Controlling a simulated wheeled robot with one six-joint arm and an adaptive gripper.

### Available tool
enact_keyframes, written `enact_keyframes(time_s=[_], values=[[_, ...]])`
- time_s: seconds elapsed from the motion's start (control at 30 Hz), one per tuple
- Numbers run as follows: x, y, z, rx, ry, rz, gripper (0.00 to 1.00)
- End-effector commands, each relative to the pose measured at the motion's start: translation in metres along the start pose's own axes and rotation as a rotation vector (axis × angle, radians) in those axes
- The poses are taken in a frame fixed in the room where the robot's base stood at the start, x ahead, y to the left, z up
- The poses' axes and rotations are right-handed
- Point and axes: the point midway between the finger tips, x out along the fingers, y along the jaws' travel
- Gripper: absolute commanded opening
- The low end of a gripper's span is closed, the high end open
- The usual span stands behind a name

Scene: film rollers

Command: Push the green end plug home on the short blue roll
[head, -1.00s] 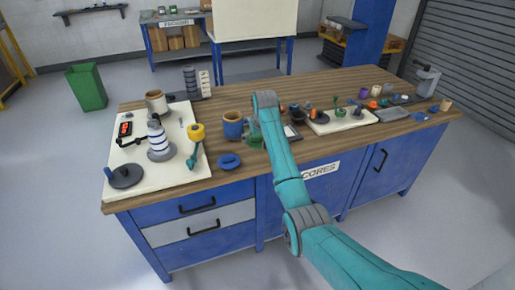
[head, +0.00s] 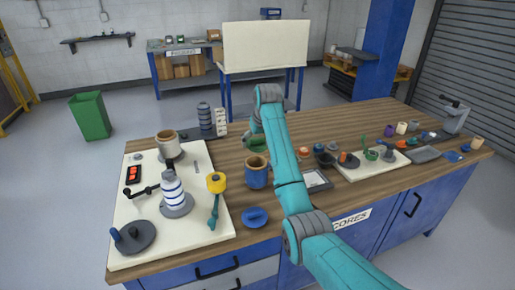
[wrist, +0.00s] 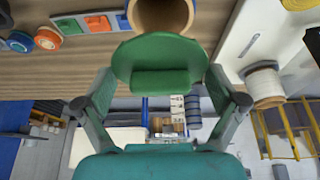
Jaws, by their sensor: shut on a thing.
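The short blue roll (head: 256,178) stands upright on the wooden bench, its tan core open at the top. My gripper (wrist: 160,84) is shut on the green end plug (wrist: 160,55), a round disc with a raised grip bar between the fingers. In the head view the green plug (head: 257,142) shows just above and behind the roll's top, partly hidden by my arm. In the wrist view a tan tube mouth (wrist: 160,14), likely this roll's, lies beyond the plug, which overlaps its edge. The plug appears apart from the roll; the exact gap cannot be told.
A blue disc (head: 254,217) lies in front of the roll. Grey stacked discs (head: 205,118) stand behind. Small parts crowd the right.

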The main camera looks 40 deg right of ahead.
Motion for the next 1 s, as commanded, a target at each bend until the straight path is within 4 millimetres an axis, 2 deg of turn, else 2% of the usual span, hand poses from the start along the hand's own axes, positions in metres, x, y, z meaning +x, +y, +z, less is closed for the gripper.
enact_keyframes(time_s=[0.27, 1.0], values=[[0.003, 0.0, 0.002, -0.005, -0.001, -0.002, 0.62], [0.059, 0.0, 0.025, -0.005, 0.0, -0.001, 0.62]])
